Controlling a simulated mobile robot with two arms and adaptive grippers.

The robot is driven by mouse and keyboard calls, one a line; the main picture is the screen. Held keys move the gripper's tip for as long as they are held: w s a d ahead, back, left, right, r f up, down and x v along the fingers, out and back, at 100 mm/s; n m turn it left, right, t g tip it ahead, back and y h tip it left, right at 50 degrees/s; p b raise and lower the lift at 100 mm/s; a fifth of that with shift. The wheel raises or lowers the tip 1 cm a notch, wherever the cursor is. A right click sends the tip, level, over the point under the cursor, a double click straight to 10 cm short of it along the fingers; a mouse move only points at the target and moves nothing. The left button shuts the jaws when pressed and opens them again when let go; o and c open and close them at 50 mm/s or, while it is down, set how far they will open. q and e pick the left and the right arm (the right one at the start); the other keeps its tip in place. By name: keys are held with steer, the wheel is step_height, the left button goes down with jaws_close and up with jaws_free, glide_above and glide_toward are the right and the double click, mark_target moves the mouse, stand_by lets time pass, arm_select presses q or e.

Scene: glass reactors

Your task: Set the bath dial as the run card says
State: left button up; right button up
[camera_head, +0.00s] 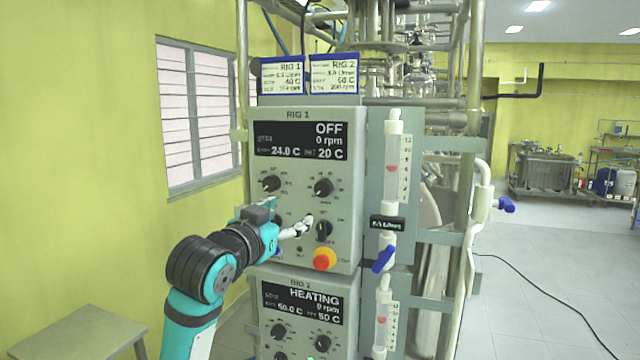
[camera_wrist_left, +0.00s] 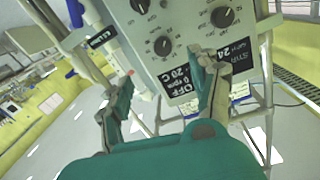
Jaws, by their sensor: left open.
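The Rig 1 panel (camera_head: 300,120) reads OFF, 0 rpm, 24.0 C and set 20 C. Its run card (camera_head: 283,76) above seems to say 40 C; the rest is small. Black dials show at upper left (camera_head: 270,184), upper right (camera_head: 323,187) and lower right (camera_head: 323,231); their labels are too small to read. My left gripper (camera_head: 285,222) is open before the lower half of the panel and hides part of its lower left. In the left wrist view its fingers (camera_wrist_left: 165,88) are apart with nothing between them, and the upper right dial (camera_wrist_left: 163,45) shows beyond. My right gripper is not in view.
A red and yellow stop button (camera_head: 325,259) sits just below the lower right dial. The Rig 2 panel (camera_head: 302,322) below reads HEATING. A flow tube (camera_head: 392,160) with blue valve handle (camera_head: 384,259) stands right. A stool (camera_head: 85,335) is at lower left.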

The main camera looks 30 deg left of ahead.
arm_select(q)
steer(key=r, duration=0.2)
steer(key=p, duration=0.7)
glide_toward(321, 189)
steer(key=w, duration=0.2)
steer(key=w+a, duration=0.1)
steer(key=w, duration=0.5)
steer(key=shift+w+a+r, duration=0.1)
steer(key=shift+w+a, duration=0.05)
steer(key=shift+a, duration=0.1)
steer(key=shift+w+a, duration=0.1)
steer(key=shift+w, duration=0.4)
steer(key=c, duration=1.1)
steer(key=shift+c, duration=0.2)
steer(key=shift+m, duration=0.3)
